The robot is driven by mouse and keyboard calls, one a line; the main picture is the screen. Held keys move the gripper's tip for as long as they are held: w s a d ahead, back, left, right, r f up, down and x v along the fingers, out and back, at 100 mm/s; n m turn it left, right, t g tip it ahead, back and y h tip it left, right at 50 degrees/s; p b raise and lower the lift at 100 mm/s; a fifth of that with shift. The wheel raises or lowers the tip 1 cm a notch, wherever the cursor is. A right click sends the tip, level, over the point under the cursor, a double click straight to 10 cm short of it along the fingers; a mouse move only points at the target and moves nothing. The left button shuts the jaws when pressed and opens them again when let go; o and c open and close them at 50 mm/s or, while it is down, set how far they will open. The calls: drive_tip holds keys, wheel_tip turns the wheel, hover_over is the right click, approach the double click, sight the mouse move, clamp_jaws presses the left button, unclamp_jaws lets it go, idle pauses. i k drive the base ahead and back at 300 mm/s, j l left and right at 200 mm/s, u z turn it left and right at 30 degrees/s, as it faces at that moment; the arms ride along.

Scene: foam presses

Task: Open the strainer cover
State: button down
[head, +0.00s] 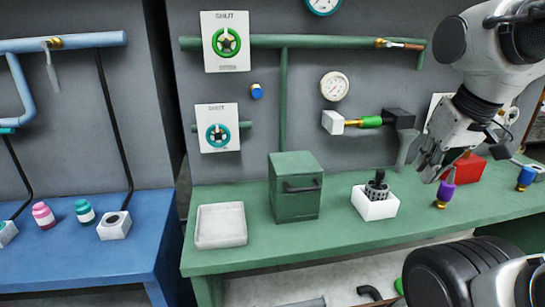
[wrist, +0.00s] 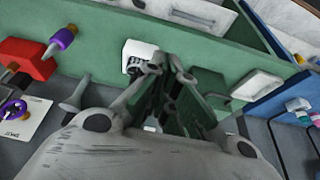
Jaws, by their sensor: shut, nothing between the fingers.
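The white block also shows in the wrist view (wrist: 140,50). My gripper (head: 430,170) is shut and empty, above the bench to the right of the white block and apart from both.
A pale tray (head: 221,226) lies left of the green box. A purple-handled fitting (head: 445,192) and a red box (head: 464,169) are close to my gripper. A horizontal valve with a green grip (head: 371,121) projects from the wall behind. Bench front is clear.

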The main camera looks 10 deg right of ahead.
sight(298, 171)
drive_tip(key=k+j, duration=0.2)
drive_tip(key=j, duration=0.15)
drive_tip(key=k+j, duration=0.25)
drive_tip(key=j, duration=0.15)
drive_tip(key=k+j, duration=0.2)
drive_tip(key=j, duration=0.15)
drive_tip(key=k+j, duration=0.25)
drive_tip(key=j, duration=0.15)
